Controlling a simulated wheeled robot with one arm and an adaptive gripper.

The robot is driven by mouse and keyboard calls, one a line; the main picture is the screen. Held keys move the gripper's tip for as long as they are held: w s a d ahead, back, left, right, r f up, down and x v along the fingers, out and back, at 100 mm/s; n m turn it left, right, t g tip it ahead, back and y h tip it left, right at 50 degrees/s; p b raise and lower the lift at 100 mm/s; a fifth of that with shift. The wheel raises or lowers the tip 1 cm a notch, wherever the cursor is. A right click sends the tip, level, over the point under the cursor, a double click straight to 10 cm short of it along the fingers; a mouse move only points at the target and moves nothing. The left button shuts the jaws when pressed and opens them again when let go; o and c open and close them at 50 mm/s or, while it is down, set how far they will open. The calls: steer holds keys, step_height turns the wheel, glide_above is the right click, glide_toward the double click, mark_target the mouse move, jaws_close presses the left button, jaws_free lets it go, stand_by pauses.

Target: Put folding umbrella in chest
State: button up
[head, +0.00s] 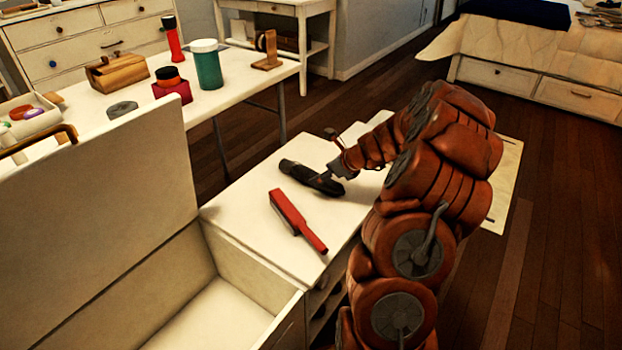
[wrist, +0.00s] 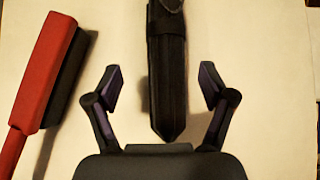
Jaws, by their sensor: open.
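The black folding umbrella (head: 309,178) lies on the white cabinet top in the head view. In the wrist view the umbrella (wrist: 168,75) points down between the fingers, with clear gaps on both sides. My gripper (wrist: 162,85) is open around its near end and does not grip it. In the head view my gripper (head: 336,168) is at the umbrella's right end and is partly hidden by my arm. The white chest (head: 255,260) stands at the lower left with its lid (head: 95,210) raised. The visible part of its inside is empty.
A red brush (head: 296,220) lies on the cabinet top (head: 245,215) between umbrella and chest; it also shows in the wrist view (wrist: 40,85). A white table (head: 235,97) behind holds a teal cup (head: 207,65), a red bottle and a wooden box.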

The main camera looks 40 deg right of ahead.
mark_target(308, 170)
steer(key=x, duration=0.1)
steer(key=b+x, duration=0.1)
steer(key=x, duration=0.1)
steer(key=b+x, duration=0.1)
steer(key=x, duration=0.1)
steer(key=shift+w+d+f, duration=0.2)
steer(key=shift+d+f, duration=0.05)
steer(key=shift+d, duration=0.05)
steer(key=shift+w+a+f+b, duration=0.15)
steer(key=shift+w+f+b, duration=0.15)
steer(key=shift+w+b, duration=0.05)
jaws_close()
steer(key=shift+r+p, duration=0.4)
steer(key=shift+r, duration=0.2)
step_height(308, 170, up, 3)
steer(key=shift+s+p, duration=0.1)
steer(key=shift+p, duration=0.7)
steer(key=s+a+p, duration=0.1)
steer(key=s, duration=0.4)
steer(key=s+a+p, duration=0.1)
steer(key=s+a, duration=0.1)
steer(key=s, duration=0.3)
steer(key=s+a+r+p, duration=0.1)
steer(key=s, duration=0.4)
steer(key=shift+a, duration=0.2)
